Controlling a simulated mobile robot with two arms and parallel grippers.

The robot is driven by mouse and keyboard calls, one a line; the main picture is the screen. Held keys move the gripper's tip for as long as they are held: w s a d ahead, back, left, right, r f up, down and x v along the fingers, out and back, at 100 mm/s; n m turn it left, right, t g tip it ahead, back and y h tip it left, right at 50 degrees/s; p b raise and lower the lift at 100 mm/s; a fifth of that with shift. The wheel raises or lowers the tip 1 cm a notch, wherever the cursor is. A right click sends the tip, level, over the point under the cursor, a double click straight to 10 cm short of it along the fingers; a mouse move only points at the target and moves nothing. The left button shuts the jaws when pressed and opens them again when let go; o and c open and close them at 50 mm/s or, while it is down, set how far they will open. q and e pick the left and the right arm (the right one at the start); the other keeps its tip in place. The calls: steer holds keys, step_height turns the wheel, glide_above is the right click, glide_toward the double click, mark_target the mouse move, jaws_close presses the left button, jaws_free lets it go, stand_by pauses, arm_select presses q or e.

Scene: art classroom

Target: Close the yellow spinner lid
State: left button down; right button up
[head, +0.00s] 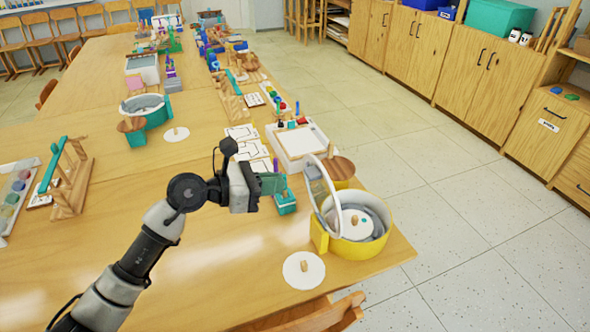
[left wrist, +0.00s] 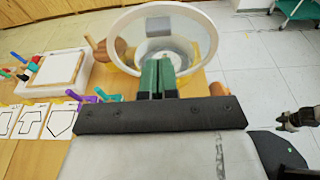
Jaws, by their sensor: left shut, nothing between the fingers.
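The yellow spinner (head: 362,249) stands near the table's right front corner. Its clear, white-rimmed lid (head: 320,190) is open, tilted up on the tub's left side. Inside the grey bowl lies a white disc with a wooden knob (head: 354,223). My left gripper (head: 273,184) is shut and empty, left of the raised lid. In the left wrist view, the green fingertips (left wrist: 158,77) are in front of the lid's ring (left wrist: 113,38) and hide its lower part; I cannot tell whether they touch. A dark gripper at the right edge, seemingly my right (left wrist: 298,119), is partly seen.
A small teal block-like object (head: 285,203) is on the table below my left gripper. A white tray (head: 303,142) and drawing cards (head: 250,150) lie behind. A loose white disc (head: 303,271) lies in front; a chair back (head: 325,316) touches the near edge.

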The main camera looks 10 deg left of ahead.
mark_target(307, 176)
arm_select(q)
steer(key=d, duration=0.1)
steer(key=w+d, duration=0.1)
steer(key=w+d+p, duration=0.1)
steer(key=shift+w+d+r, duration=0.1)
steer(key=shift+d+r, duration=0.05)
steer(key=shift+r, duration=0.1)
steer(key=shift+w+d+f, duration=0.1)
steer(key=shift+w+d, duration=0.15)
steer(key=shift+d, duration=0.1)
